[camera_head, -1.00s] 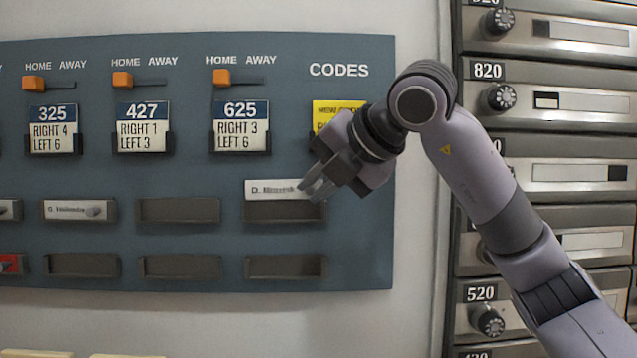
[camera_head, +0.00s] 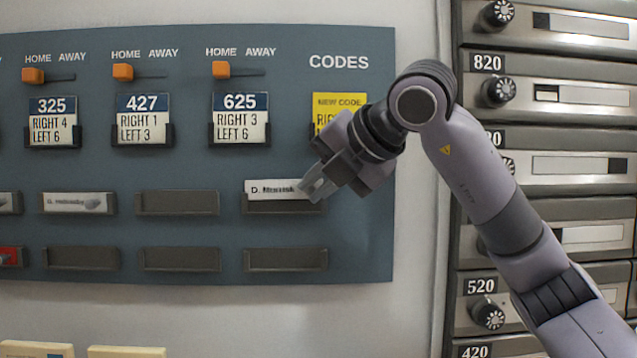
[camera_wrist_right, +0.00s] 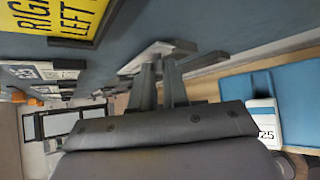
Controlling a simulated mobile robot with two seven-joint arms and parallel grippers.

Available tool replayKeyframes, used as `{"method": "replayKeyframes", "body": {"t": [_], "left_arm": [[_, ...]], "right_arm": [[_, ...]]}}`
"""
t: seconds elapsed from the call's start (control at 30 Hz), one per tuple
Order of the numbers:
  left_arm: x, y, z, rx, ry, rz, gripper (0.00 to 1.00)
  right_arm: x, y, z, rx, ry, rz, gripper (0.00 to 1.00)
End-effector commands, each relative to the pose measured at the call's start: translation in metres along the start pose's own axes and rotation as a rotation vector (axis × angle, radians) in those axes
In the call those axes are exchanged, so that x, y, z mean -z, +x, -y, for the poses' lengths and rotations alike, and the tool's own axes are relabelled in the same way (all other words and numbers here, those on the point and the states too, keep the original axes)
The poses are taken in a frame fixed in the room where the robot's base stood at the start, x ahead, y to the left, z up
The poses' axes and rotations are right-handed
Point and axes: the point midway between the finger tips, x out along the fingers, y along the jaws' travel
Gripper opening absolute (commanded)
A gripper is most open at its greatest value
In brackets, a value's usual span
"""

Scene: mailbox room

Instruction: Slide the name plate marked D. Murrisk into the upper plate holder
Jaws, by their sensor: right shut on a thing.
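The white name plate marked D. Murrisk (camera_head: 270,189) is at the upper plate holder (camera_head: 284,207) in the right column of the blue-grey panel. Its lower edge is at the holder's top opening, and most of its face shows above the holder's front. I cannot tell whether its bottom edge is inside the slot. My right gripper (camera_head: 314,190) is shut on the plate's right end, hiding part of the lettering. In the right wrist view, the fingers (camera_wrist_right: 161,82) reach to the pale plate (camera_wrist_right: 148,56) beside the panel. My left gripper is not in view.
An empty lower holder (camera_head: 285,260) sits below, and another empty holder (camera_head: 177,203) is to the left. A yellow code card (camera_head: 339,106) is just above my right gripper. Mailboxes with dials (camera_head: 499,91) stand to the right, behind my arm.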

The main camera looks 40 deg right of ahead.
Motion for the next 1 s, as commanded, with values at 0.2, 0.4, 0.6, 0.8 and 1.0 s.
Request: {"method": "replayKeyframes", "body": {"t": [0.2,0.4,0.6,0.8,1.0], "left_arm": [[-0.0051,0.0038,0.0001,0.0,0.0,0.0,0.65],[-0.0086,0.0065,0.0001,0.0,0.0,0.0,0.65],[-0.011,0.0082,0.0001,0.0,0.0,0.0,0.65],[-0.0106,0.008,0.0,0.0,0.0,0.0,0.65],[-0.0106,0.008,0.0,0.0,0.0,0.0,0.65]], "right_arm": [[0.0033,0.0035,0.0049,0.0,0.0,0.0,0.0],[0.0057,0.0061,0.0084,0.0,0.0,0.0,0.0],[0.0073,0.0078,0.0108,-0.001,0.0,0.001,0.0],[0.0071,0.0076,0.0105,0.0,0.0,0.0,0.0],[0.0071,0.0076,0.0105,0.0,0.0,0.0,0.4]]}}
